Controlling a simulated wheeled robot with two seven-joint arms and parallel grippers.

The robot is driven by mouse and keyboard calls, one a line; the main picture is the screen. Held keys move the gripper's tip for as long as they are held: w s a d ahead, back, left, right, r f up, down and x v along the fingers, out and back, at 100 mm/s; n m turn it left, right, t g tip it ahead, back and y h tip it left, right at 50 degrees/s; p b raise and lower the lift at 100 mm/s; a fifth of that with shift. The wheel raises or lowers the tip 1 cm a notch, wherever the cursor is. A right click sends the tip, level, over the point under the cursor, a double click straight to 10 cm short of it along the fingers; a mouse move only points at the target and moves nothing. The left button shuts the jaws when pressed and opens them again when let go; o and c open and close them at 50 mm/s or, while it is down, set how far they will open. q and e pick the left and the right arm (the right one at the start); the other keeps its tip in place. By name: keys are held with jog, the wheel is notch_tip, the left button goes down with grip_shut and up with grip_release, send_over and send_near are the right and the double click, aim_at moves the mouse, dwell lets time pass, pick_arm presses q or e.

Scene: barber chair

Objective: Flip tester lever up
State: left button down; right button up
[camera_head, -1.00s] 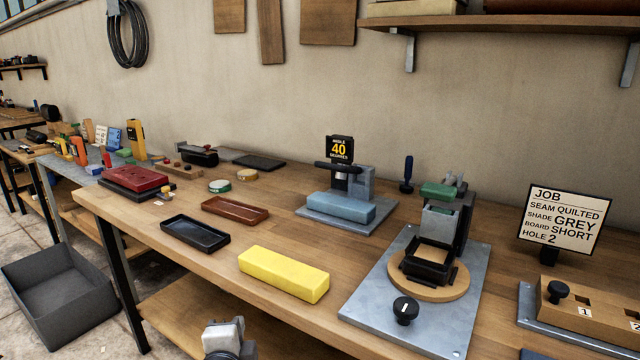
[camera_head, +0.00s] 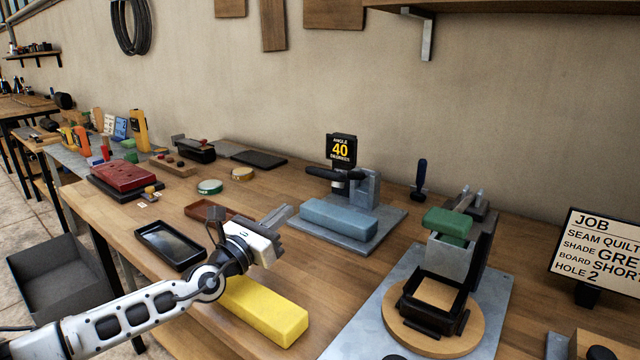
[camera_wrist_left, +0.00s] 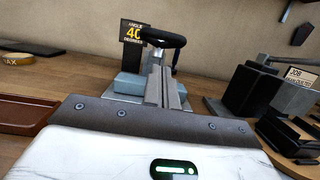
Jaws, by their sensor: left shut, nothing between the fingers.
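The tester (camera_head: 366,191) stands on a grey plate at the back of the bench, with a black sign (camera_head: 341,150) reading "ANGLE 40 DEGREES". Its dark lever (camera_head: 334,174) lies about level above a long blue-grey block (camera_head: 338,219). In the left wrist view the black lever (camera_wrist_left: 163,37) shows beyond the fingers, beside the sign (camera_wrist_left: 134,33). My left gripper (camera_head: 283,215) is shut and empty, in front of and left of the blue-grey block, pointing toward the tester. In the left wrist view its fingers (camera_wrist_left: 163,86) overlap the block in the picture. My right gripper is not in view.
A yellow block (camera_head: 265,309) lies under my left arm. A black tray (camera_head: 170,245) and a brown tray (camera_head: 205,211) are nearby. A small chair model (camera_head: 440,280) on a round wooden disc stands right of the tester.

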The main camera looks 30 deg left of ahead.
aim_at(324, 174)
pick_arm(q)
jog(key=x, duration=0.9)
jog(key=shift+w, duration=0.25)
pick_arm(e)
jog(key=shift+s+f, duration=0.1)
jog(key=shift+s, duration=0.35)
pick_arm(q)
jog(key=shift+r, duration=0.2)
